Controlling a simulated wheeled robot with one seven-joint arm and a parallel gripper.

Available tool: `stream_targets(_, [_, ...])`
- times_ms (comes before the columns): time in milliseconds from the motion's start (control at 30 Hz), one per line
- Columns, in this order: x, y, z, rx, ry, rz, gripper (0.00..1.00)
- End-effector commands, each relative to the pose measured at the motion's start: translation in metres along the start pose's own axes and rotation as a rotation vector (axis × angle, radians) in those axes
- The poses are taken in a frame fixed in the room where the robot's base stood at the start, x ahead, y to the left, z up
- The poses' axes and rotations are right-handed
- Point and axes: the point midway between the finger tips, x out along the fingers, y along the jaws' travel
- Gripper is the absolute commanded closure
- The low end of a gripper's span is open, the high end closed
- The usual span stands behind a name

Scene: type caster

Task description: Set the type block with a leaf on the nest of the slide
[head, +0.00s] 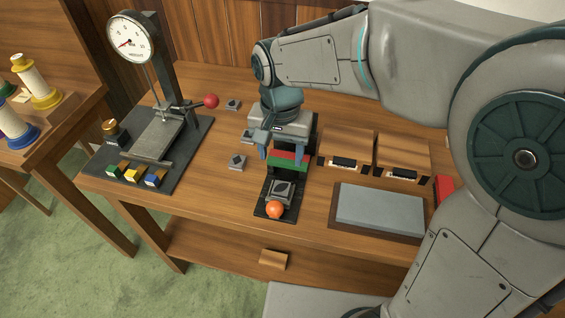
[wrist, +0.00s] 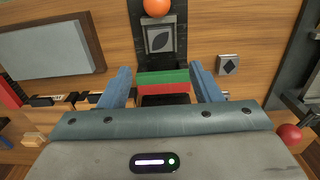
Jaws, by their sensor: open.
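The grey type block with a dark leaf (head: 281,190) lies face up on the black slide (head: 262,209), just behind its orange ball knob (head: 274,210). In the wrist view the leaf block (wrist: 160,36) shows plainly, with the knob (wrist: 157,7) above it. I cannot tell how fully it sits in the nest. My gripper (head: 283,156) is open and empty, pointing down behind the leaf block. In the wrist view its blue fingers (wrist: 160,76) stand apart on either side of a green and red bar (wrist: 163,77); the leaf block is beyond them.
A diamond block (head: 237,162) lies left of the slide, with other small blocks behind it. A dial press (head: 133,43) with a red ball lever stands at left, with coloured cubes at its base. Wooden boxes (head: 346,147) and a grey slab (head: 379,210) are at right.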

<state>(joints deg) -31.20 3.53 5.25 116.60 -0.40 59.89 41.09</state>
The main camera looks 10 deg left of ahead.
Motion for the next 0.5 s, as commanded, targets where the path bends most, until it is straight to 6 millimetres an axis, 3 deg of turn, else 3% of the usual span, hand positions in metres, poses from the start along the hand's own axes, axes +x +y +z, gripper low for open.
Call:
stream_targets(300, [-0.008, 0.006, -0.001, 0.002, 0.005, -0.003, 0.42])
stream_targets(367, [-0.011, 0.018, -0.002, 0.002, 0.015, -0.008, 0.42])
stream_targets(500, [-0.020, 0.073, -0.003, -0.002, 0.064, -0.026, 0.42])
